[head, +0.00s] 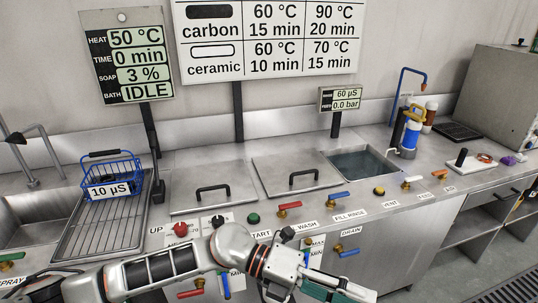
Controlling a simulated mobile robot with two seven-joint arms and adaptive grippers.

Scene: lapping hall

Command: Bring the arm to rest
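My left arm comes in from the lower left and lies across the bottom of the head view, in front of the counter. Its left gripper (345,290) is at the bottom edge and points right, with teal parts along the fingers. The fingers are partly cut off by the frame, so I cannot tell whether they are open or shut. No held thing is clear. My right gripper is not in view.
A steel counter has two closed lids (212,187) (297,173), a water-filled rinse basin (360,163), and a blue basket (110,178) on a ribbed drainboard (97,232). Knobs and coloured valve handles (289,206) line the front near my arm. A display reads IDLE (147,91).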

